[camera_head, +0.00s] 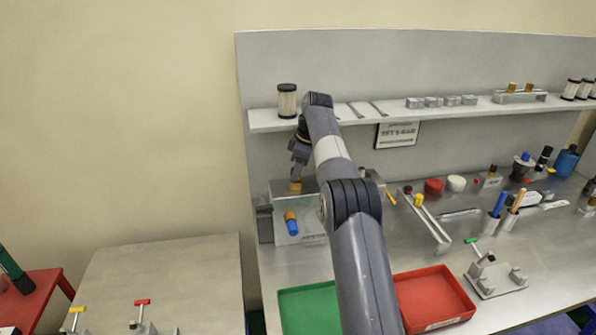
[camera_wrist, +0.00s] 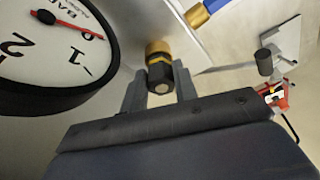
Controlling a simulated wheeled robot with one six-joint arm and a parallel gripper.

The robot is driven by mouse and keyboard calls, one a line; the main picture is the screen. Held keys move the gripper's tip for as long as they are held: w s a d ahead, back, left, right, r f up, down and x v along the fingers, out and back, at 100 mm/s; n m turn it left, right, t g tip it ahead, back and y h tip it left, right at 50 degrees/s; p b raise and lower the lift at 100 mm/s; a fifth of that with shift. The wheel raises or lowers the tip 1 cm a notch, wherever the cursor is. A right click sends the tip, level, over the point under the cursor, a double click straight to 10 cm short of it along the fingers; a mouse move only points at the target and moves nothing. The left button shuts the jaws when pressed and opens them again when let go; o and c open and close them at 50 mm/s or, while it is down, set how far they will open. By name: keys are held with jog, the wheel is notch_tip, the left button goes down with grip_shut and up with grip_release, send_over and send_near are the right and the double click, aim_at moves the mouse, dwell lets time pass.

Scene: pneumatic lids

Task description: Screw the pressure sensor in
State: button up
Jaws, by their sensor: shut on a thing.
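The pressure sensor (camera_wrist: 160,72) is a short black and brass piece with a grey round end. My gripper (camera_wrist: 160,88) is shut on it, one finger on each side. The brass part meets the pale face of a grey metal block, which shows in the head view (camera_head: 312,230) at the back left of the bench. In the head view my gripper (camera_head: 297,172) points down at the block's top, with a bit of brass just under its fingertips. Whether the thread is engaged cannot be told.
A round dial gauge (camera_wrist: 45,50) with a red needle is close beside my gripper. A blue and brass fitting (camera_head: 291,223) sticks out of the block's front. A shelf (camera_head: 350,112) runs above. A green tray (camera_head: 308,310) and a red tray (camera_head: 432,298) lie in front.

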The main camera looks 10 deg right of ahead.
jog(key=m+b, duration=0.1)
jog(key=m, duration=0.3)
jog(key=shift+s+t+h, duration=0.1)
jog(key=shift+t+h, duration=0.2)
jog(key=shift+t, duration=0.1)
jog(key=shift+a+m, duration=0.15)
jog(key=shift+m, duration=0.35)
grip_shut()
jog(key=shift+f+m+h, duration=0.1)
jog(key=shift+m+h, duration=0.2)
jog(key=shift+m, duration=0.6)
jog(key=shift+f+m, duration=0.1)
jog(key=shift+m, duration=0.2)
jog(key=m+p, duration=0.1)
jog(key=m, duration=0.1)
jog(key=shift+s+m+t+h, duration=0.1)
jog(key=shift+m+t+h, duration=0.2)
jog(key=o, duration=0.7)
grip_release()
jog(key=shift+c, duration=0.2)
jog(key=o, duration=0.4)
jog(key=shift+o, duration=0.3)
